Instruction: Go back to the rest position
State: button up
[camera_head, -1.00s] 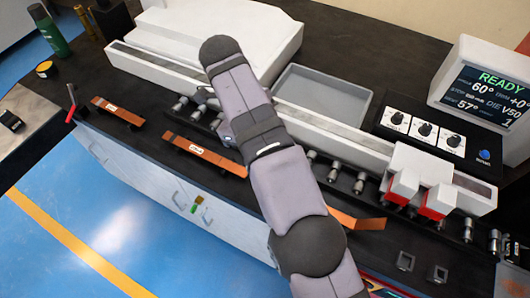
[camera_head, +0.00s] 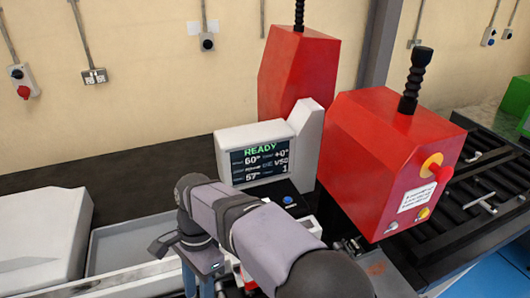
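My arm comes in from the bottom and bends at a dark rounded joint. My gripper (camera_head: 205,284) hangs down below this wrist, over the bench near the grey tray. Its fingertips are cut off or hidden at the bottom of the picture, so I cannot tell whether it is open or shut, or whether it holds anything. The display unit (camera_head: 258,160) stands behind my arm, with a green READY and 60° and 57° on its screen. A blue button (camera_head: 287,200) shows just in front of it. No copper strip is clearly visible.
Two red machine housings with black bellows stand at the right, one behind (camera_head: 297,75) and one in front (camera_head: 365,135). A roller conveyor (camera_head: 480,205) lies far right. A white cover (camera_head: 40,235) and the grey tray (camera_head: 125,240) are at left. Dark bench behind the tray is clear.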

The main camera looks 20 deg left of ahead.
jog(key=w+d+f+y, duration=0.1)
jog(key=w+d, duration=0.3)
jog(key=d, duration=0.3)
jog(key=w+d+f+n+t+b, duration=0.1)
jog(key=w+d, duration=0.2)
jog(key=d, duration=0.4)
jog(key=w+d+f+y, duration=0.1)
jog(key=w+d, duration=0.3)
jog(key=d, duration=0.3)
jog(key=s+d+f+n+t+b, duration=0.1)
jog(key=s+d+f, duration=0.1)
jog(key=d, duration=0.9)
jog(key=s+d+f+n+t+h+b, duration=0.1)
jog(key=s+d+f+n+b, duration=0.1)
jog(key=d, duration=0.9)
jog(key=shift+s+d+f+h, duration=0.3)
jog(key=shift+s+f, duration=0.25)
jog(key=shift+f, duration=0.4)
